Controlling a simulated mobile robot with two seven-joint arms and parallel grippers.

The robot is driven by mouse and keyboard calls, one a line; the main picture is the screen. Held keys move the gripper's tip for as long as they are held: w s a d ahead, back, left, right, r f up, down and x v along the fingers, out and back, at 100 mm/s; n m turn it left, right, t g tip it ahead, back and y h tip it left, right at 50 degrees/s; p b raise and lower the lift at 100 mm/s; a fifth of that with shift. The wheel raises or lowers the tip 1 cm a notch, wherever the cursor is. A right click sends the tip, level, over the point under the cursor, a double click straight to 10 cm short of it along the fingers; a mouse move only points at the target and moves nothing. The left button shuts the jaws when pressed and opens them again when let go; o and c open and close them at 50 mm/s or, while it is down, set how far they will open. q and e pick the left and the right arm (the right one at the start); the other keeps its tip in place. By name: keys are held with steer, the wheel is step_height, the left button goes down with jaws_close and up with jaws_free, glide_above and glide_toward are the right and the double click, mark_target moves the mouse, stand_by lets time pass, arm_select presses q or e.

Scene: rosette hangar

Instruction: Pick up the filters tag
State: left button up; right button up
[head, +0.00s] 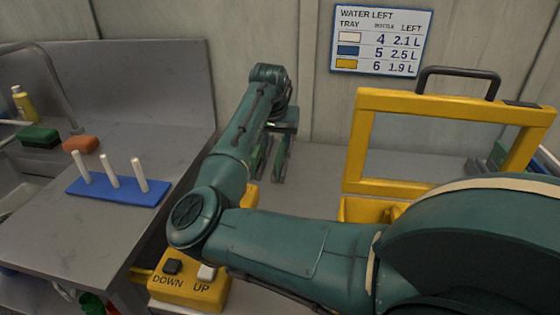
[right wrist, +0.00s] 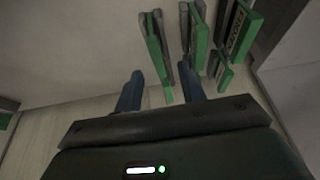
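Several green tags in grey holders show in the right wrist view. One tag (right wrist: 155,50) is straight beyond the gap between my fingers, a second tag (right wrist: 201,45) is right of it, and a third tag (right wrist: 240,30) carries a pale label with dark lettering. I cannot read the lettering surely, so I cannot tell which is the filters tag. My right gripper (right wrist: 162,88) is open, with its two dark blue fingers apart and nothing clearly gripped. In the head view my right gripper (head: 276,128) is at the back, by upright green pieces (head: 281,160). My left gripper is not in view.
A yellow frame with a black handle (head: 360,140) stands right of the gripper. A yellow DOWN/UP button box (head: 188,290) is in front, below my arm. A blue pegged rack (head: 115,190) is on the left counter. A wall sign (head: 380,40) hangs behind.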

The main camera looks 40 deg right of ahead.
mark_target(280, 152)
steer(key=x, duration=0.6)
steer(key=shift+w+d+f, duration=0.1)
steer(key=shift+d+f, duration=0.1)
steer(key=shift+d, duration=0.3)
jaws_close()
